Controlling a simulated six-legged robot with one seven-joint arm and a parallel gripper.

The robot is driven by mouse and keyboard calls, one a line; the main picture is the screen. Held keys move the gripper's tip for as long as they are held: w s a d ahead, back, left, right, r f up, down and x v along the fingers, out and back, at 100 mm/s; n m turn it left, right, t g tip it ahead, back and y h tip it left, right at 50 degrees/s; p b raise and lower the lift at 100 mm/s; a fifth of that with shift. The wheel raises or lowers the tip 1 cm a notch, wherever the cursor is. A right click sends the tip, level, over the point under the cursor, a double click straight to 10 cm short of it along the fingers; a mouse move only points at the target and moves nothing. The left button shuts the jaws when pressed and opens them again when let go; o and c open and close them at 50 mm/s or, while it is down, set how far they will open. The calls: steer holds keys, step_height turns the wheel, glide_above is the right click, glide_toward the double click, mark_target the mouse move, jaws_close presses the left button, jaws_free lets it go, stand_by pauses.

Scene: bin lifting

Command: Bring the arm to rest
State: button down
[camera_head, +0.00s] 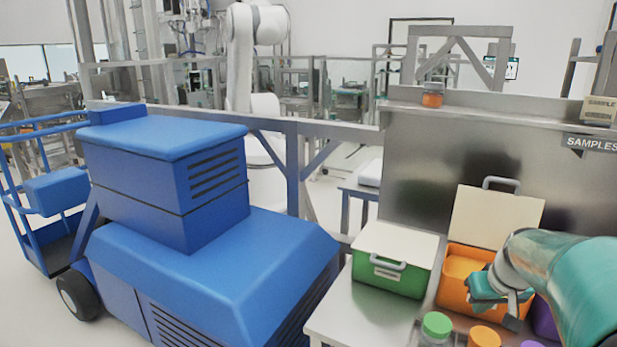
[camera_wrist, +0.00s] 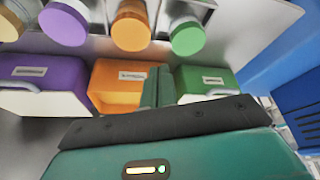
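My arm reaches in from the right edge of the head view. My gripper (camera_head: 503,303) hangs in front of the orange bin (camera_head: 455,290), whose pale lid (camera_head: 497,216) stands raised at the back. In the wrist view my gripper's teal fingers (camera_wrist: 158,88) lie side by side with no clear gap and hold nothing visible. They overlap the right part of the orange bin (camera_wrist: 108,88) in that picture. I cannot tell whether they touch it.
A green bin (camera_head: 392,276) with its lid down stands left of the orange one. A purple bin (camera_head: 545,318) is mostly hidden by my arm. Lidded jars (camera_head: 437,325) stand in front. A blue machine (camera_head: 210,270) stands left of the bench.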

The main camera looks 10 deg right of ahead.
steer(key=s+a+r+n, duration=0.1)
steer(key=s+a+r, duration=0.15)
steer(key=a, duration=0.55)
steer(key=s+a+r, duration=0.2)
steer(key=s+a, duration=0.1)
steer(key=a, duration=0.5)
steer(key=s+a+n+t, duration=0.1)
steer(key=s+a, duration=0.9)
steer(key=shift+s+a+f+y, duration=0.15)
steer(key=shift+s+f+y, duration=0.05)
steer(key=shift+y, duration=0.2)
